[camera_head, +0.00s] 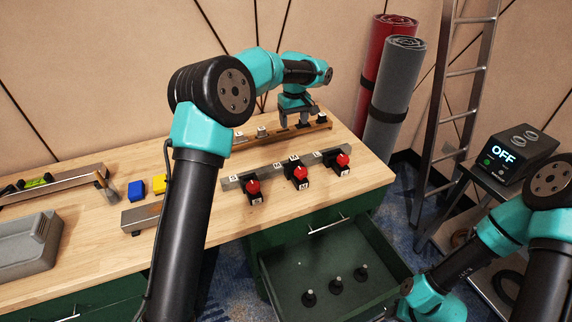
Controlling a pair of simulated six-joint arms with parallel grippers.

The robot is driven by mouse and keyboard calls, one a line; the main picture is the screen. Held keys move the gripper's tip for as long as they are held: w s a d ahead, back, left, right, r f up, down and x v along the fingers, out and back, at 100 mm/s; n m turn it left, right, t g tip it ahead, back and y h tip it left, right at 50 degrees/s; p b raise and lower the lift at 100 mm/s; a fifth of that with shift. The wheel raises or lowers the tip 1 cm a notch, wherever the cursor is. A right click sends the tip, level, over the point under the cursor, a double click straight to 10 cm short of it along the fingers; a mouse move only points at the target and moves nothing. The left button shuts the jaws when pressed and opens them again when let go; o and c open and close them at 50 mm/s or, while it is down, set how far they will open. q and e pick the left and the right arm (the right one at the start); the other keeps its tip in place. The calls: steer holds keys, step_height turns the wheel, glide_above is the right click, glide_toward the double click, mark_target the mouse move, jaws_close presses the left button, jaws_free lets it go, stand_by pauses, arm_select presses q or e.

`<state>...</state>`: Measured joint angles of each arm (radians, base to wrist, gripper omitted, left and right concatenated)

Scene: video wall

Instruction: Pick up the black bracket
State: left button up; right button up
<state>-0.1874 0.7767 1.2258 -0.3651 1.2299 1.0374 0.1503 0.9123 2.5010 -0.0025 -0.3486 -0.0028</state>
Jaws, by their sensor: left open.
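My left gripper (298,117) is over the wooden rail (283,135) at the back right of the workbench, with its jaws open and pointing down. Small dark pieces stand on the rail at and beside the fingers, one of them a black piece (322,119) just right of them. I cannot tell which of these is the black bracket, or whether the fingers touch any piece. My right arm comes in at the lower right; its gripper is not seen.
Several red-topped black blocks (300,173) stand in front of the rail. The open green drawer (375,252) below holds black pegs. A grey tray (28,262) and blue and yellow blocks are on the left. A device reading OFF (510,152) stands right.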

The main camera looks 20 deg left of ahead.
mark_target(294, 157)
arm_select(q)
step_height(294, 157, down, 12)
steer(key=shift+d+f, duration=0.1)
steer(key=shift+f, duration=0.05)
stand_by(0.6)
steer(key=shift+d+f, duration=0.1)
steer(key=shift+f, duration=2.5)
steer(key=c, duration=1.1)
steer(key=shift+r, duration=0.1)
steer(key=shift+c, duration=0.2)
step_height(294, 157, up, 10)
steer(key=shift+f, duration=0.1)
